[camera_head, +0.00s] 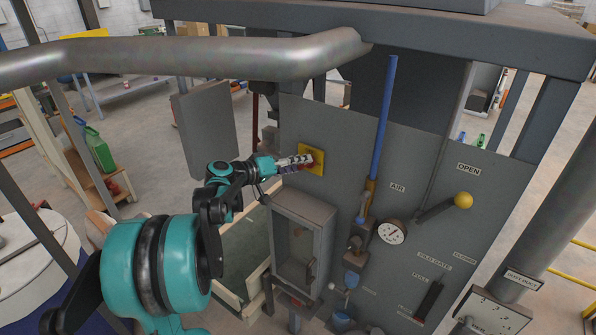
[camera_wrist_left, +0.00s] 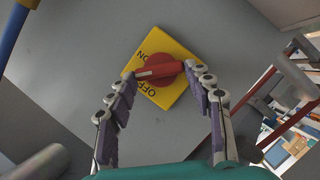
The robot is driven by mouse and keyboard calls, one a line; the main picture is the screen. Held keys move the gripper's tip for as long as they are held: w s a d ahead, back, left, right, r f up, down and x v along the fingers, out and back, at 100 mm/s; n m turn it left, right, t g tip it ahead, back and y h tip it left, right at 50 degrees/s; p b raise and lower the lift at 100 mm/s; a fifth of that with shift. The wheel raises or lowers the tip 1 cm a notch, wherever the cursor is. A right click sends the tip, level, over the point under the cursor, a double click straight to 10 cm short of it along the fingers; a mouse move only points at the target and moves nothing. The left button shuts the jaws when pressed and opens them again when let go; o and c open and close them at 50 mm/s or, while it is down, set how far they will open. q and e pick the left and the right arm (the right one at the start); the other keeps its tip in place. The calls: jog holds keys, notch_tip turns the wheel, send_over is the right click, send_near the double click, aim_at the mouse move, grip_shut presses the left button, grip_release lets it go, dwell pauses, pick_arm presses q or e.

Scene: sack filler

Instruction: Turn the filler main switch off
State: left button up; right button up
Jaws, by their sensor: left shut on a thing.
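The main switch is a red rotary knob (camera_wrist_left: 163,68) on a yellow plate (camera_wrist_left: 178,43) marked ON and OFF. In the head view the yellow plate (camera_head: 317,152) is on the upper left of the grey panel. My left gripper (camera_head: 306,161) reaches it from the left and partly hides the knob. In the left wrist view the fingers of my left gripper (camera_wrist_left: 164,77) are on either side of the knob's bar and shut on it. The bar lies nearly level in that view, between the ON and OFF words. My right gripper is not in view.
The grey panel (camera_head: 432,163) also carries a blue vertical pipe (camera_head: 384,110), a pressure gauge (camera_head: 392,232) and a yellow-knobbed lever (camera_head: 462,201) to the right. An open grey box (camera_head: 302,205) is below the switch. A thick grey pipe (camera_head: 200,57) crosses above my arm.

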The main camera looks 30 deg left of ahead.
pick_arm(q)
jog(key=shift+a+f+n+t+h+b, duration=0.15)
jog(key=shift+n+t+h+b, duration=0.25)
jog(key=shift+n+b, duration=0.65)
jog(key=shift+f+n+t+h+b, duration=0.25)
jog(key=shift+n+h+b, duration=0.2)
jog(key=shift+n+b, duration=0.6)
jog(key=shift+a+f+n+t+h+b, duration=0.1)
jog(key=shift+n+t+h+b, duration=0.3)
jog(key=shift+n+b, duration=0.65)
jog(key=shift+n, duration=0.35)
jog(key=o, duration=1.1)
jog(key=shift+o, duration=0.2)
jog(key=v, duration=1.2)
